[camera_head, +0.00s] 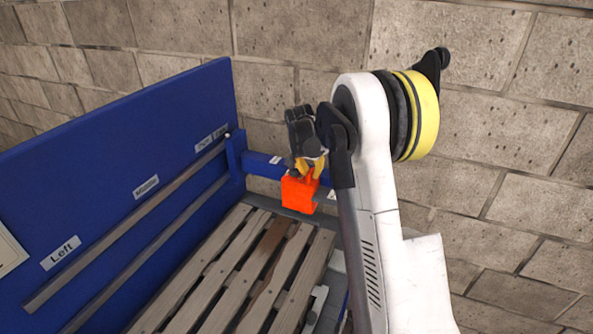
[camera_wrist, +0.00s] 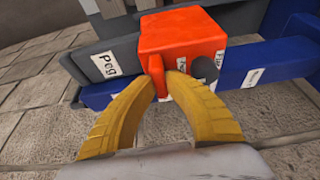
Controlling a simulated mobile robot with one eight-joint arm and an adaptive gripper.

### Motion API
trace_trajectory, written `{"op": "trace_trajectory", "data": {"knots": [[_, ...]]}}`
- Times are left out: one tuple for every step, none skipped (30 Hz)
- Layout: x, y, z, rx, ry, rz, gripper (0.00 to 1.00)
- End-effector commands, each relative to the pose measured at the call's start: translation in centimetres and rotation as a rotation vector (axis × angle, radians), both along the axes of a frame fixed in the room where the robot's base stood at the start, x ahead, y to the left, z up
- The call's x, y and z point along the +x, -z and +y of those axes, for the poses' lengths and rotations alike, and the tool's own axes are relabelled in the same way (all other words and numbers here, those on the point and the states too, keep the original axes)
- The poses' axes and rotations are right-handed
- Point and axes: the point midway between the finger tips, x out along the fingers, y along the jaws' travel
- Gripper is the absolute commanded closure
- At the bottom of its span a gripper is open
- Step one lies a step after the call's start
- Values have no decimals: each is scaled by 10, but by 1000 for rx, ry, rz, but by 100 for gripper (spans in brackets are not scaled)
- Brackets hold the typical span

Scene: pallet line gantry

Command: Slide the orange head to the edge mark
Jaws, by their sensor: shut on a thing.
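The orange head (camera_head: 299,194) is a block on the blue crossbeam (camera_head: 262,165), beyond the far end of the slatted pallet. In the wrist view the head (camera_wrist: 190,35) fills the upper middle, with a narrow upright orange tab on its near side. My gripper (camera_head: 308,168) is at the head from above. Its yellow fingers (camera_wrist: 164,82) are shut on that tab, one on each side. The blue beam (camera_wrist: 262,70) runs to the right of the head. White labels sit on the beam, but I cannot tell which one is the edge mark.
A blue panel (camera_head: 120,165) with rails and labels, including "Left" and "Middle", stands along the left. The wooden pallet (camera_head: 240,275) lies below. A grey part labelled "Peg" (camera_wrist: 108,65) sits left of the head. A block wall (camera_head: 480,190) is close behind.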

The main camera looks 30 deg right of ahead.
Motion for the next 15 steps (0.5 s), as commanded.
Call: {"op": "trace_trajectory", "data": {"knots": [[-12,2,-10,0,5,2,100],[-19,2,-15,0,6,1,100],[-27,2,-21,0,5,2,100],[-33,2,-25,0,5,2,100],[-38,2,-30,-1,5,2,100],[-46,1,-35,0,4,2,100],[-50,2,-39,1,5,2,100],[-56,2,-43,1,5,2,100],[-61,1,-47,1,4,3,100],[-65,1,-50,1,4,2,100],[-69,1,-53,0,4,1,100],[-73,1,-57,0,4,1,100],[-76,1,-59,0,3,1,100],[-78,1,-61,0,2,2,100],[-80,1,-62,0,2,2,100]]}}
